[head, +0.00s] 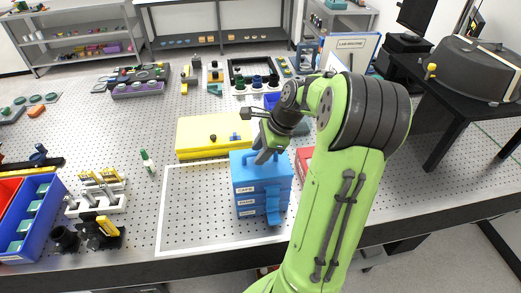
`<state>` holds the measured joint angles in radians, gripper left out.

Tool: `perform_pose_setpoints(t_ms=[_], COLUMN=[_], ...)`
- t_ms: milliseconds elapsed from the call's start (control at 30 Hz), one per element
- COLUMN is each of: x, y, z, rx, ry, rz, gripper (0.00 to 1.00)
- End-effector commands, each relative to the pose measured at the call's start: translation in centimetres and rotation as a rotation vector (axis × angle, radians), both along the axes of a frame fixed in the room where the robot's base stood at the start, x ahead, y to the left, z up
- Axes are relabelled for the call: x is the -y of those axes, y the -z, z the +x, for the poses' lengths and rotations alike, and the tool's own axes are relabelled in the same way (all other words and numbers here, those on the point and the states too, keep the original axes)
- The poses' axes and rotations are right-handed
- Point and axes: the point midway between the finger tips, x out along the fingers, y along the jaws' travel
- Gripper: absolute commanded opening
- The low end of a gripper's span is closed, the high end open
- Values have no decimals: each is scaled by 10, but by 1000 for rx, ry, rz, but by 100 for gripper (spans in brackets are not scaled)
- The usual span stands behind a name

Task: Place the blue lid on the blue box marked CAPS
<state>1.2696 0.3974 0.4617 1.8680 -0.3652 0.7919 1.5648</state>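The blue box (262,196) marked CAPS stands near the front edge of the table, on a white-outlined area. A latch-like blue tab hangs on its front. Its top (239,160) looks covered by a blue surface, which seems to be the blue lid; I cannot tell whether that lid is fully seated. My gripper (264,156) points down at the top of the box, touching or just above it. The gripper hides part of the top, and its fingers are too small to tell whether they are open or shut on the lid.
A yellow case (212,135) lies behind the box. A red item (303,160) is close on its right, partly behind my arm. A blue bin (40,213) and a white rack (97,200) stand at the left. The outlined area left of the box is clear.

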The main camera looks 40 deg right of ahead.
Motion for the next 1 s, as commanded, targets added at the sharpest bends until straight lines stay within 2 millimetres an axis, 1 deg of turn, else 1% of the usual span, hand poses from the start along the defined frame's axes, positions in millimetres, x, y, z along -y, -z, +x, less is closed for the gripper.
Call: perform_pose_setpoints(t_ms=[167, 267, 367, 500, 600, 700, 800, 867, 967, 1000], x=[0, 2, 7, 16, 21, 24, 24, 16, -21, -42], y=[-1, -11, -31, -69, -91, -106, -113, -115, -120, -123], z=[0, -2, -10, -25, -34, -40, -43, -40, -30, -27], rx=[1, 3, 2, 3, 2, 2, 1, -4, -13, -15], ry=[0, 2, 3, 5, 3, 3, -4, -41, -212, -314], rz=[0, -3, -4, -4, -3, -1, -3, -22, -118, -175], gripper=[39, 39, 39, 39, 39, 39, 39, 39, 39, 39])
